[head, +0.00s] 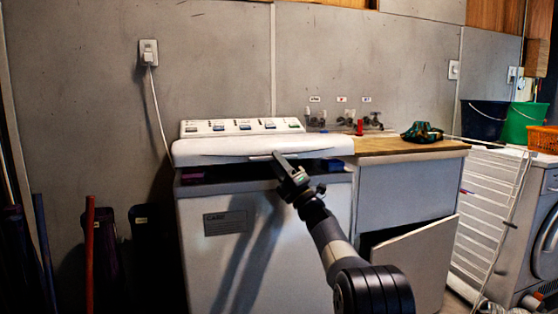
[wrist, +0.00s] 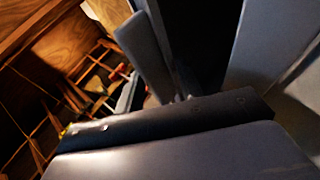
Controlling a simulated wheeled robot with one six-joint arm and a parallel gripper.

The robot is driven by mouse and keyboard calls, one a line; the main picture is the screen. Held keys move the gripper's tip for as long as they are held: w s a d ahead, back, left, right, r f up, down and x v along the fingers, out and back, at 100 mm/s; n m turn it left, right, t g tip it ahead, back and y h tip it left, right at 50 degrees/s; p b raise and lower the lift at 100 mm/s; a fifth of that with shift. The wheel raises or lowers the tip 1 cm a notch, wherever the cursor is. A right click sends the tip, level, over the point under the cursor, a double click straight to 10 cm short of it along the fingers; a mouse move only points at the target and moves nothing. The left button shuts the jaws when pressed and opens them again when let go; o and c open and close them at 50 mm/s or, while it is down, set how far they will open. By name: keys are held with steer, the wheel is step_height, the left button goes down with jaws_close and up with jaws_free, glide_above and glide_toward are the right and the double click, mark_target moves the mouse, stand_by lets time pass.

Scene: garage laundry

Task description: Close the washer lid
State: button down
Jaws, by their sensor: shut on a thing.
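The washer (head: 225,235) is a white top-loading cabinet against the back wall in the head view. Its white lid (head: 225,150) sits a little above the cabinet top, with a dark gap showing beneath its front edge. My gripper (head: 279,160) is at the front edge of the lid, right of its middle, and is shut on that edge. In the wrist view a broad grey surface and a dark bar fill the lower part; I cannot tell for sure which part they belong to.
The control panel (head: 242,126) stands behind the lid. To the right are a wooden counter (head: 395,150) with a green item (head: 422,132), an open cabinet door (head: 415,262), a white drying rack (head: 485,205) and a front-loading machine (head: 515,220). Small items lie under the lid's edge.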

steer(key=shift+w+a+f, duration=0.1)
steer(key=shift+w+f, duration=0.2)
steer(key=shift+f, duration=0.25)
steer(key=c, duration=1.4)
jaws_free()
steer(key=shift+o, duration=0.8)
steer(key=shift+w+a+f, duration=0.1)
steer(key=shift+w+f, duration=0.1)
steer(key=shift+o, duration=0.6)
steer(key=shift+r, duration=0.25)
steer(key=shift+s+r, duration=0.1)
steer(key=p+v, duration=0.1)
steer(key=v, duration=1)
steer(key=shift+a+r, duration=0.1)
